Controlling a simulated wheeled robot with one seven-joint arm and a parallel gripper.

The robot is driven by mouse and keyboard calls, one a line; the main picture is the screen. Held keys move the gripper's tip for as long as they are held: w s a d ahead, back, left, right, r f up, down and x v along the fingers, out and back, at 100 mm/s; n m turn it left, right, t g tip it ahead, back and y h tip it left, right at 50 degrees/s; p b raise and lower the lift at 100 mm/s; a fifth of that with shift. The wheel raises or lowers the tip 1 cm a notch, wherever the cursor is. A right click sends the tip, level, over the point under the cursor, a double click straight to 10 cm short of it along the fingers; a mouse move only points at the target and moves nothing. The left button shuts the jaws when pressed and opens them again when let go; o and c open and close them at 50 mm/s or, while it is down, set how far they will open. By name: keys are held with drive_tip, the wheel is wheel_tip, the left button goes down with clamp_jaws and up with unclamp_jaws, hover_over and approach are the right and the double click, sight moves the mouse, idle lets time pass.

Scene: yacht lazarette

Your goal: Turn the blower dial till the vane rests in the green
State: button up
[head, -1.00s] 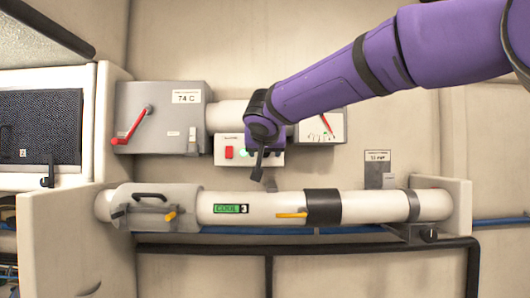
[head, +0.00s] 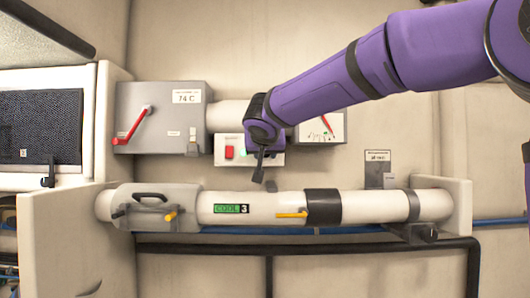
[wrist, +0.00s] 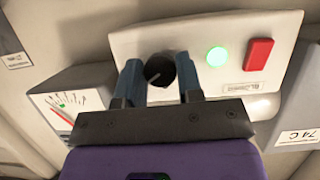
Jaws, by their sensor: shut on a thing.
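The black blower dial (wrist: 159,71) sits on a pale control panel (wrist: 125,45) in the wrist view. My gripper (wrist: 158,64) has its two blue fingers shut on the dial, one on each side. In the head view my purple wrist hides the dial and part of the panel (head: 221,143). The gauge (wrist: 85,82) beside the panel has a white face with a green patch and a red needle.
The panel has a lit green lamp (wrist: 217,57) and a red switch (wrist: 259,54). A grey box (head: 165,105) with a red lever and a 74 C label is to the left. Below runs a white pipe (head: 270,200) with a yellow lever and COOL 3 label.

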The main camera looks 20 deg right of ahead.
drive_tip(key=n+h, duration=0.2)
drive_tip(key=n, duration=0.2)
drive_tip(key=n+h, duration=0.3)
drive_tip(key=n, duration=0.1)
drive_tip(key=shift+a+f, duration=0.1)
drive_tip(key=shift+a, duration=0.1)
idle(0.4)
idle(0.4)
drive_tip(key=o, duration=0.9)
drive_tip(key=shift+a, duration=0.1)
drive_tip(key=v, duration=1)
drive_tip(key=shift+s+a, duration=0.25)
